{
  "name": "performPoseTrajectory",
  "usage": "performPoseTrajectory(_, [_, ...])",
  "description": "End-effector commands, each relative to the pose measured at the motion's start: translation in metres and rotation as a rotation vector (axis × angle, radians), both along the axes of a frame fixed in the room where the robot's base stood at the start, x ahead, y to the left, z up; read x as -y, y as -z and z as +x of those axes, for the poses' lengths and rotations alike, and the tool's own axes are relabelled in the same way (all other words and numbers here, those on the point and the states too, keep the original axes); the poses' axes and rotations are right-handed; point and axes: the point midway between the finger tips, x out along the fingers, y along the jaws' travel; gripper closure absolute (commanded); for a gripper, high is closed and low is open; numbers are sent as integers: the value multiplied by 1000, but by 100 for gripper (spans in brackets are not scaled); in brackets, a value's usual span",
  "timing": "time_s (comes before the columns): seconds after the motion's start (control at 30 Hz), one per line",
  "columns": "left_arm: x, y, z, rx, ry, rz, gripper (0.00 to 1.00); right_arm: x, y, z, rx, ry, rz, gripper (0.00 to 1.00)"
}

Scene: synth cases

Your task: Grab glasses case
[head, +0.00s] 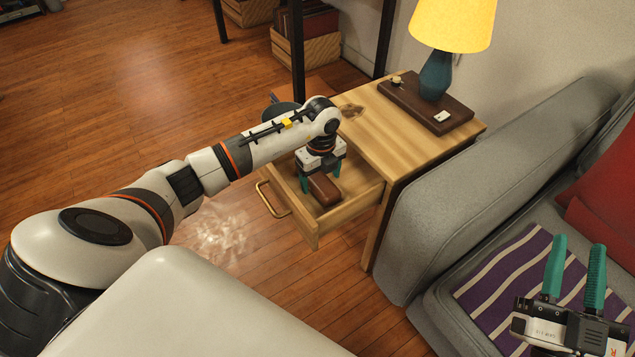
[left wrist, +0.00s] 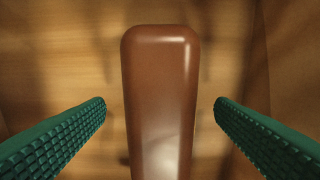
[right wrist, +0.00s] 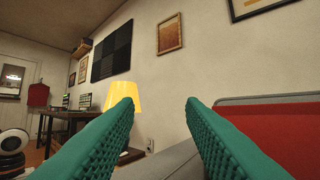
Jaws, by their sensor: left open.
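The brown glasses case (head: 324,190) lies in the open drawer (head: 350,205) of the wooden side table. In the left wrist view the case (left wrist: 161,90) is a smooth, rounded brown bar running up the middle of the picture. My left gripper (head: 320,172) is down in the drawer over the case. Its green fingers (left wrist: 160,125) are open, one on each side of the case, with a gap on both sides. My right gripper (head: 573,270) is open and empty above the sofa; its two fingers (right wrist: 160,115) show apart in the right wrist view.
The side table (head: 405,135) carries a brown tray (head: 400,97) with a yellow-shaded lamp (head: 452,25). The drawer's wooden walls stand close around my left gripper. A grey sofa (head: 490,175) with a striped blanket (head: 515,275) is to the right. Open wooden floor lies left.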

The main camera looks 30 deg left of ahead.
Motion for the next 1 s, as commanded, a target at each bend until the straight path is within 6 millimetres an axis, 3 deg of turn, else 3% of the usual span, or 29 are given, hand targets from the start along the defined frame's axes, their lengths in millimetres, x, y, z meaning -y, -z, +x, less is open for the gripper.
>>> performPoseTrajectory(0.2, [0,19,0,0,-1,-1,22,0,-21,-13,163,-10,46,64])
performPoseTrajectory(0.53, [0,21,0,0,0,0,22,0,-27,-16,199,-11,57,64])
performPoseTrajectory(0.57, [0,22,0,0,0,0,23,0,-27,-16,199,-11,57,64])
performPoseTrajectory(0.83, [0,21,0,0,0,0,68,0,-26,-16,198,-11,57,64])
performPoseTrajectory(1.0, [0,21,0,0,0,0,71,0,-26,-16,197,-11,56,64])
